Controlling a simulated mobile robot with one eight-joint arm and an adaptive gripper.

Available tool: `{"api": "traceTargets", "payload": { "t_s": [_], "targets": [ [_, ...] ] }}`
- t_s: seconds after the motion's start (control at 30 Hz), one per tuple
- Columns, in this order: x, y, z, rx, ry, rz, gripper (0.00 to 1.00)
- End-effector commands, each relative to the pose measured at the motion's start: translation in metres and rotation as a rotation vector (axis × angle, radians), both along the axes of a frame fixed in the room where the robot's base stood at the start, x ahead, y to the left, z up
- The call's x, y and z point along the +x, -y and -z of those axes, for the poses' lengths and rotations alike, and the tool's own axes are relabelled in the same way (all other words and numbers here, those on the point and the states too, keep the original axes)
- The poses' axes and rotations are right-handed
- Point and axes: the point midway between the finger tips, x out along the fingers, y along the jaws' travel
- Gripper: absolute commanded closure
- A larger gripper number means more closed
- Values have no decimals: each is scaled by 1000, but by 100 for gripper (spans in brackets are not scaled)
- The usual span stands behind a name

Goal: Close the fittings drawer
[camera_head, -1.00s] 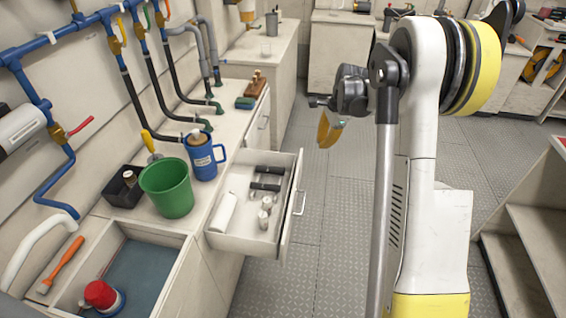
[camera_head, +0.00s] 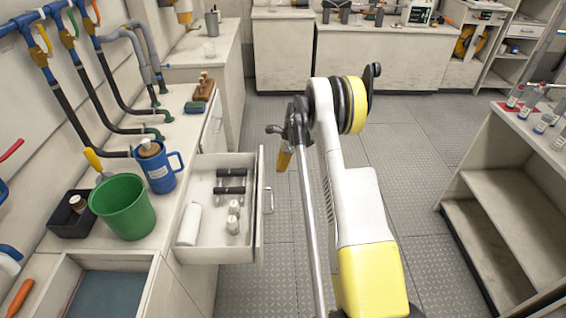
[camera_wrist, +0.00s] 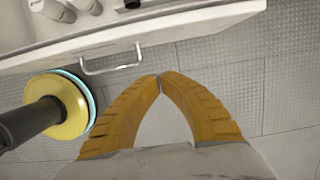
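The fittings drawer (camera_head: 258,225) stands pulled out from the left counter. It holds a white roll, small white-and-grey fittings and dark-ended bars. Its metal handle (camera_head: 268,200) is on the front face. In the wrist view the drawer front (camera_wrist: 190,32) runs across the top, with the handle (camera_wrist: 112,66) below it. My gripper (camera_head: 284,160) is in the aisle, to the right of the drawer and apart from it. In the wrist view the orange fingers of my gripper (camera_wrist: 160,80) meet at their tips with nothing between them.
On the counter beside the drawer stand a green bucket (camera_head: 122,208), a blue jug (camera_head: 158,168) and a black box (camera_head: 70,218). An open shelf unit (camera_head: 480,205) stands at the right. The metal floor (camera_head: 400,165) between is clear.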

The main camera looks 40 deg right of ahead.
Motion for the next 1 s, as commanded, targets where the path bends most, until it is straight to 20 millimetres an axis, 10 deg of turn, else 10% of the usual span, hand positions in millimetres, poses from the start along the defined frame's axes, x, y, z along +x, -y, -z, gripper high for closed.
{"api": "traceTargets", "payload": {
  "t_s": [0.1,1.0],
  "targets": [
    [4,-5,30,0,0,-1,100],
    [34,-51,21,0,1,-3,100]
  ]
}}
